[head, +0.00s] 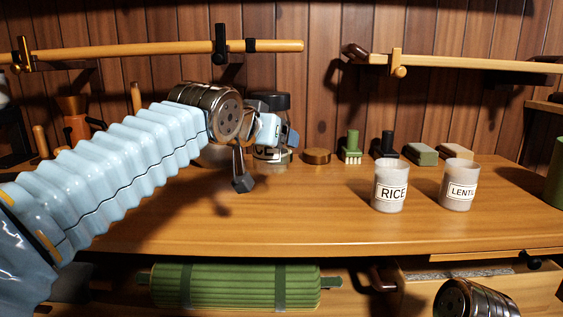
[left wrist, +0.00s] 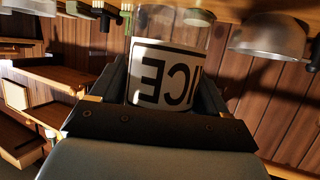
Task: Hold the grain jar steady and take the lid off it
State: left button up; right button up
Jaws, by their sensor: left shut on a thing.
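The grain jar (head: 268,154) stands upright on the bench, mostly hidden behind my left gripper in the head view. A dark round lid (head: 273,101) shows at its top. In the left wrist view the clear jar (left wrist: 165,80) appears upside down, with a white label showing part of "RICE". My left gripper (head: 266,160) is shut on the jar, with a finger on each side of it. My right gripper is out of view; only part of my right arm shows at the lower right of the head view.
Two open jars, marked RICE (head: 390,187) and LENTIL (head: 457,186), stand to the right. A brown disc (head: 317,156), brushes and blocks line the back. The bench front is clear. An open drawer (head: 470,273) is below right.

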pick_arm(q)
jog(key=b+v, duration=0.1)
jog(key=v, duration=0.8)
jog(key=shift+b, duration=0.3)
jog(key=shift+w+a, duration=0.1)
